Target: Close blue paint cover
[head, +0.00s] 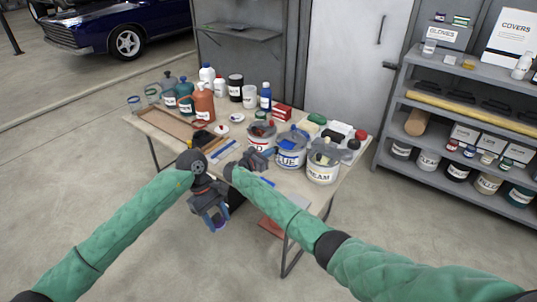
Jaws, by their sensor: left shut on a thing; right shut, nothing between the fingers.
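The blue paint can (290,157), labelled BLUE, stands upright near the table's front right, between the red-labelled can (258,142) and the cream can (322,174). Something lies across its top; I cannot tell whether a cover sits on it. My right gripper (262,158) is shut and empty just left of the blue can, in front of the red can; I cannot tell whether it touches either. My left gripper (218,224) hangs in front of the table's front edge, pointing down, shut on a small bluish thing that its fingers mostly hide.
The table (165,138) holds bottles, a wooden tray (160,122), an orange jug (204,108), a blue bottle (265,97) and a red box (281,113). A grey shelf (440,98) with cans stands at right. Floor in front is mostly open.

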